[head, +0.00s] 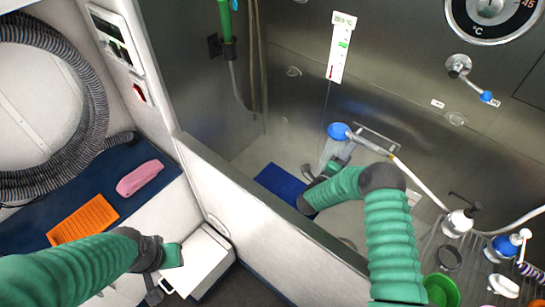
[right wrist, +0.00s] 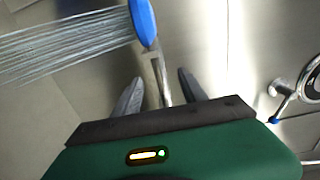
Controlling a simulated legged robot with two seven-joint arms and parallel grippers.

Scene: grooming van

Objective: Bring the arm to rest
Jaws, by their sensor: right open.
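My right gripper (head: 312,178) is open inside the steel tub, below the shower head and above the tub floor. In the right wrist view its two fingers (right wrist: 160,78) stand apart, with the shower's thin handle showing in line with the gap; I see no grip on it. The blue shower head (head: 338,131) sits by a wall bracket and sprays water down; it also shows in the right wrist view (right wrist: 144,22). My left gripper (head: 158,284) hangs at the lower left by a white box; its fingers are partly hidden and their opening is unclear.
The tub's front wall (head: 270,218) runs between my arms. A blue mat (head: 280,185) lies in the tub. An orange mat (head: 83,220) and pink item (head: 140,178) lie on the blue counter. Bottles and a green bowl (head: 440,291) are at right.

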